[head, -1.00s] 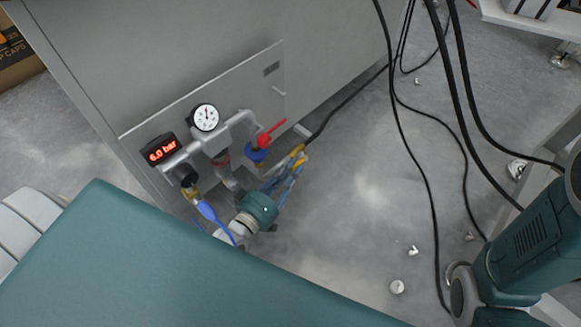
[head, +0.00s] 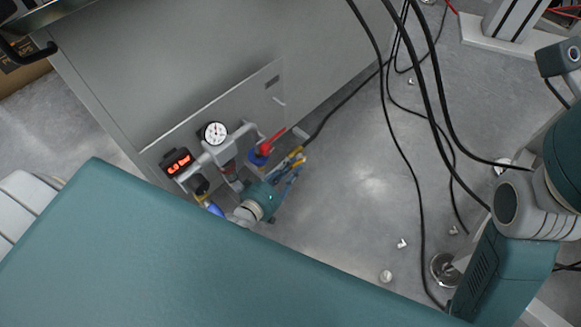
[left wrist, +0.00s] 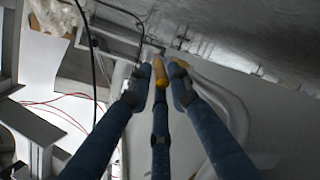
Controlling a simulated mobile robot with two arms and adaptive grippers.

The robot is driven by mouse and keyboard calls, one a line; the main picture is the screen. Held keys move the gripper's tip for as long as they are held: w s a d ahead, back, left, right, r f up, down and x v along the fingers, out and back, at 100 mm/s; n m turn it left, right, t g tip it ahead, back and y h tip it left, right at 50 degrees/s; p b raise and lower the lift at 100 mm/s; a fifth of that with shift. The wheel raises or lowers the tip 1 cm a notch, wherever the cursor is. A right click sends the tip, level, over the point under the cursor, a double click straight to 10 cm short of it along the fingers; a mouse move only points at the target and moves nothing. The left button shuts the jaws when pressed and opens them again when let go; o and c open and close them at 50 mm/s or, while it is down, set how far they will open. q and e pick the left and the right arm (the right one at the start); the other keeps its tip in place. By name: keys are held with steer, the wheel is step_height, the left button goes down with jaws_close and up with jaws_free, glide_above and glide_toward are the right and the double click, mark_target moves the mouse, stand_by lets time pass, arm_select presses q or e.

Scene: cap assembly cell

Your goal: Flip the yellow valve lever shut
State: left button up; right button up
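The yellow valve lever (head: 296,153) is at the lower right of the pipework panel in the head view. My left gripper (head: 290,176) reaches it with its blue-grey fingers, which partly cover it. In the left wrist view the yellow lever (left wrist: 160,74) lies between the fingertips of my left gripper (left wrist: 160,79). The two outer fingertips are apart on either side of it, with narrow gaps showing. The middle finger lines up with the lever; I cannot tell whether it touches. My right arm shows at the right of the head view, but its gripper does not show.
The grey panel (head: 258,92) carries a round gauge (head: 215,133), a red-lit pressure display (head: 178,162) and a red handle (head: 272,141) close to my left gripper. Black cables (head: 400,130) hang and run across the floor to the right. Small white caps (head: 386,276) lie on the floor.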

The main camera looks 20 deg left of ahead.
arm_select(q)
steer(key=shift+o, duration=0.5)
steer(key=v, duration=1.2)
steer(key=shift+o, duration=0.2)
